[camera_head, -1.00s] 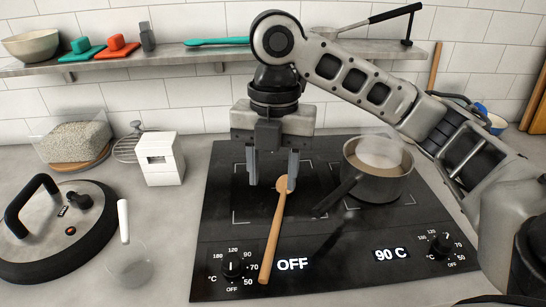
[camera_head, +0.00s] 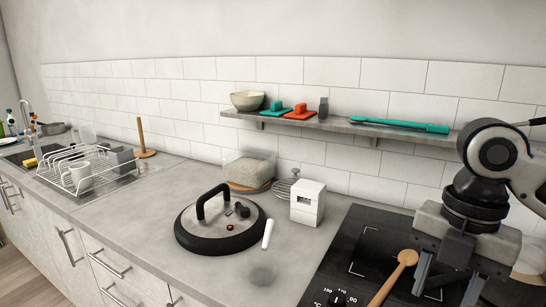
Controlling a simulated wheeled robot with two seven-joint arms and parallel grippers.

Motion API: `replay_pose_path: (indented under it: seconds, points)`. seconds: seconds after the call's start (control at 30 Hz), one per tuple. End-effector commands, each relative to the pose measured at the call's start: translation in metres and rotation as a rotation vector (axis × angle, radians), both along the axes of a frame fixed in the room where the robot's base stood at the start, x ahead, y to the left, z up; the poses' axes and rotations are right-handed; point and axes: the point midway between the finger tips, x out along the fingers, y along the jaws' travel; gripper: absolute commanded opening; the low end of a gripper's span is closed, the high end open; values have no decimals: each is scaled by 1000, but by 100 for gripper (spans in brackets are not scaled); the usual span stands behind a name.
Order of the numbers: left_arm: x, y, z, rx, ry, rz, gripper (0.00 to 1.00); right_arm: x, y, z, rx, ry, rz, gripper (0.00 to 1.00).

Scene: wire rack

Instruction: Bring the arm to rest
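My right gripper (camera_head: 448,283) hangs over the black cooktop (camera_head: 345,235) at the right edge of the head view. Its two fingers point down and stand apart, with nothing seen held between them. A wooden spoon (camera_head: 392,275) lies on the cooktop, its head just left of the nearer finger; whether they touch cannot be told. My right arm runs out of the picture at the right. My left gripper is not in view.
A wire rack (camera_head: 88,172) with a white mug (camera_head: 77,176) stands by the sink at the far left. A black-rimmed lid (camera_head: 205,236), a white timer box (camera_head: 307,203) and a clear container (camera_head: 250,168) stand on the counter. A shelf (camera_head: 345,126) runs along the wall above.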

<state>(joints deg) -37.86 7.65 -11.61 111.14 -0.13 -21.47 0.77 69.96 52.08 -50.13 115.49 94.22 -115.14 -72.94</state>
Motion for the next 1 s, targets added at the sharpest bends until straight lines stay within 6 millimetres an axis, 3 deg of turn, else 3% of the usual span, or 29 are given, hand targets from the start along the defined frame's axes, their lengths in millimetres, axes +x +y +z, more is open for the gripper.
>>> replay_pose_path:
  seconds: [0.17, 0.4, 0.57, 0.8, 1.0]
  points:
    - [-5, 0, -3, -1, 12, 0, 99, 2, 20, -32, 21, -19, -75, 43]
    - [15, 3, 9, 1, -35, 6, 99, 0, 51, -73, 78, -48, -216, 43]
    - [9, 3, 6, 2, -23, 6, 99, -7, 76, -107, 151, -63, -380, 43]
    - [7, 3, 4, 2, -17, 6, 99, -34, 112, -168, 330, -42, -897, 43]
    - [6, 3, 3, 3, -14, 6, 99, -64, 98, -207, 385, -19, -1432, 43]
